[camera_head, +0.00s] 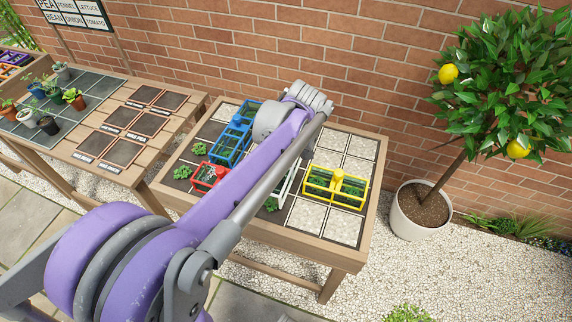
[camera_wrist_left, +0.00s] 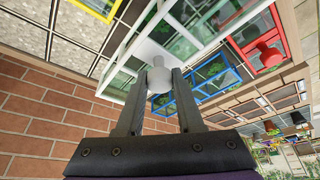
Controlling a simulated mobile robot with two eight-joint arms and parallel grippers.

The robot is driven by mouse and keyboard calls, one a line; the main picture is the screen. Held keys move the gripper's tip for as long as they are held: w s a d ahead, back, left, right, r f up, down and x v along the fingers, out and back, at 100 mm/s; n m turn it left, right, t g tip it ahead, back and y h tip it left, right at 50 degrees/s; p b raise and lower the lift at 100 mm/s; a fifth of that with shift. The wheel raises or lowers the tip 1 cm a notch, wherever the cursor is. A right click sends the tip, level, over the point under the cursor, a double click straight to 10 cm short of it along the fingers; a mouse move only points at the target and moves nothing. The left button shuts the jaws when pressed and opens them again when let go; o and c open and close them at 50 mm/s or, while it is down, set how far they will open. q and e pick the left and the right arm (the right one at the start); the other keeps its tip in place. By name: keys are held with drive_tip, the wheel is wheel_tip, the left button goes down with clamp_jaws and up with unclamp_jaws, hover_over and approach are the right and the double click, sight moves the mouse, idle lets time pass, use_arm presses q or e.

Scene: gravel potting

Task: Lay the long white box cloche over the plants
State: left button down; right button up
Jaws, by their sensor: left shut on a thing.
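The white box cloche (camera_wrist_left: 125,50) has a pale frame and clear panes. My left gripper (camera_wrist_left: 160,80) is shut on its round white knob (camera_wrist_left: 158,76). In the head view my left arm hides most of the cloche; only a slim white edge (camera_head: 290,185) shows on the planting table. Green leaves (camera_wrist_left: 187,18) show through its panes in the left wrist view. I cannot tell whether its rim touches the table. Small uncovered plants (camera_head: 199,149) stand at the table's left side, and one (camera_head: 270,204) at its front. My right gripper is not in view.
Blue (camera_head: 228,148), red (camera_head: 207,177) and yellow (camera_head: 336,186) cloches stand around the white one. Bare pale tiles (camera_head: 305,216) lie front right. A second table (camera_head: 75,145) with pots is left. A lemon tree (camera_head: 422,205) stands right; a brick wall (camera_head: 370,85) is behind.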

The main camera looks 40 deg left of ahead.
use_arm(q)
wheel_tip(320, 180, down, 2)
drive_tip(key=shift+s, duration=0.1)
drive_tip(key=shift+f, duration=1.9)
drive_tip(key=shift+f+b, duration=0.15)
drive_tip(key=shift+b, duration=0.2)
drive_tip(key=c, duration=0.5)
unclamp_jaws()
drive_tip(key=shift+c, duration=0.2)
